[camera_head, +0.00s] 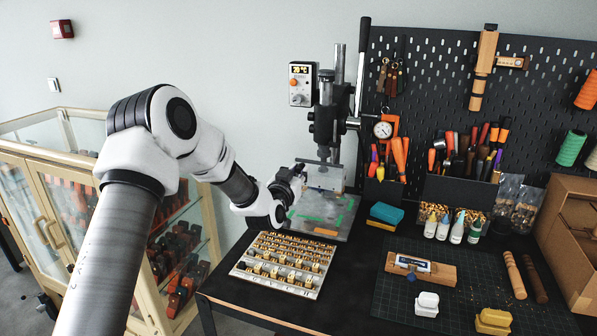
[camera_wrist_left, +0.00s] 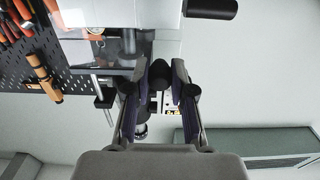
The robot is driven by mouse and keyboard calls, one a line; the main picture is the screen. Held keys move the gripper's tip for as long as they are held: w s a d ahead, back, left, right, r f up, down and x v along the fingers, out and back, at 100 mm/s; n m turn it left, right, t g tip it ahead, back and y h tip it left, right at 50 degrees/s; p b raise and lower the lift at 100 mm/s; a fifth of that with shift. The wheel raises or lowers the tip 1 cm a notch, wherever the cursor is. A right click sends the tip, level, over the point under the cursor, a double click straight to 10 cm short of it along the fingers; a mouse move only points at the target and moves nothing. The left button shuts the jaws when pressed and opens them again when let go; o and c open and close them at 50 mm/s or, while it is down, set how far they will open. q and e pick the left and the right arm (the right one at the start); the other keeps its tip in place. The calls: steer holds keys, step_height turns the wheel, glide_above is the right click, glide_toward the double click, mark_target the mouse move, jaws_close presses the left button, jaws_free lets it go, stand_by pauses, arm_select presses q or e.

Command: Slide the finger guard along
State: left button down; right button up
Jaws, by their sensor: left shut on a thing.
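The stamping press (camera_head: 326,122) stands at the back of the bench. Its finger guard (camera_head: 326,178) looks like a pale see-through panel low at the front of the press, above the base plate. My left gripper (camera_head: 297,173) is at the left side of the guard. In the left wrist view the left gripper (camera_wrist_left: 159,78) has its fingers shut on a dark round knob (camera_wrist_left: 160,72), which seems to belong to the guard. The join between knob and panel is hidden. My right gripper is not in view.
A tray of brass type (camera_head: 284,264) lies in front of the press. A blue and yellow sponge (camera_head: 386,214) and a black tool bin (camera_head: 461,190) stand to the right. The press lever (camera_head: 361,66) rises at its right side. A glass cabinet (camera_head: 60,190) is at left.

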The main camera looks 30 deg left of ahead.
arm_select(q)
steer(key=shift+f+b, duration=1.45)
steer(key=shift+f, duration=0.65)
steer(key=c, duration=0.9)
jaws_free()
steer(key=shift+r, duration=0.1)
steer(key=shift+s, duration=0.15)
steer(key=v, duration=1.1)
steer(key=shift+s, duration=0.35)
steer(key=shift+d, duration=0.1)
